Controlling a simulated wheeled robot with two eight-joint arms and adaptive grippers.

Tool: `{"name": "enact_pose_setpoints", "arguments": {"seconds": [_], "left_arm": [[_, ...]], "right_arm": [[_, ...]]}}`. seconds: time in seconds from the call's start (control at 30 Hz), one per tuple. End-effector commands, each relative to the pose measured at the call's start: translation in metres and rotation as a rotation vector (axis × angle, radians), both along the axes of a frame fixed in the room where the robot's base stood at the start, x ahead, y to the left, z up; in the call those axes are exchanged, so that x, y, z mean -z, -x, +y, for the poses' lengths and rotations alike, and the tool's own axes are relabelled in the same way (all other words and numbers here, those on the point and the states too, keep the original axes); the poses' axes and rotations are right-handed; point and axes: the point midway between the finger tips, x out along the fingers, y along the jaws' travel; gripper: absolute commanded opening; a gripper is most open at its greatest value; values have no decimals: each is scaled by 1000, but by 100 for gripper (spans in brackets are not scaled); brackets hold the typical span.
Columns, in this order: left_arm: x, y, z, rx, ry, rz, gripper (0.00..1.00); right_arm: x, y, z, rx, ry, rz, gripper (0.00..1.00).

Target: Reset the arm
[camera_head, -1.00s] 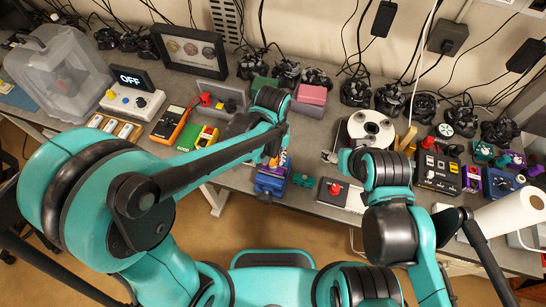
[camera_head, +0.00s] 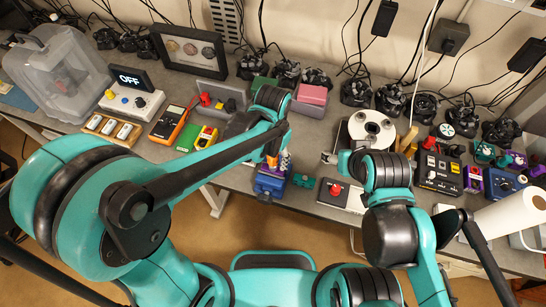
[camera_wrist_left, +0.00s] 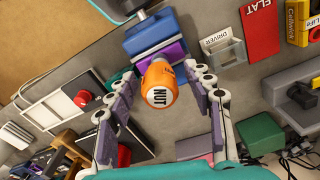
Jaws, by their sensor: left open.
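My left gripper (camera_wrist_left: 163,84) is open, with one finger on each side of an orange cylinder labelled NUT (camera_wrist_left: 160,88). I see gaps between the cylinder and both fingers. The cylinder stands above a blue and purple holder (camera_wrist_left: 155,40) in the left wrist view. In the head view, the orange cylinder (camera_head: 272,161) shows above the blue holder (camera_head: 269,184) near the bench's front edge, and my left arm partly hides the gripper there. My right arm reaches in from the lower right; its jaws are not clear.
A board with a red button (camera_head: 336,190) lies right of the holder, close to my right arm. A reel device (camera_head: 371,127), a black control box (camera_head: 437,170) and a multimeter (camera_head: 170,124) stand on the crowded bench. A driver tray (camera_wrist_left: 228,48) sits beside the holder.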

Motion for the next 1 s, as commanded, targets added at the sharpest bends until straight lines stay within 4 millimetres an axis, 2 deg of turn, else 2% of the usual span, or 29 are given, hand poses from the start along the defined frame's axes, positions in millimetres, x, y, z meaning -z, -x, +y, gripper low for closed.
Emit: {"name": "enact_pose_setpoints", "arguments": {"seconds": [0.2, 0.3, 0.57, 0.63, 0.77, 0.8, 1.0], "left_arm": [[1, 0, 0, 366, 0, 1, 52], [0, 0, 0, 477, 0, 0, 52], [0, 0, 0, 527, 0, 0, 52], [0, 0, 0, 526, 0, 0, 39], [0, 0, 0, 525, 0, 0, 4], [0, 0, 0, 524, 0, 0, 0], [0, 0, 0, 455, 0, 0, 0]], "right_arm": [[5, 0, 0, 0, 0, 0, 64], [6, 0, 0, 0, 0, 0, 64], [6, 0, 0, 0, 0, 0, 64], [6, 0, 0, 0, 0, 0, 64], [6, 0, 0, 0, 0, 0, 64], [6, 0, 0, 0, 0, 0, 64], [7, 0, 0, 0, 0, 0, 64]]}}
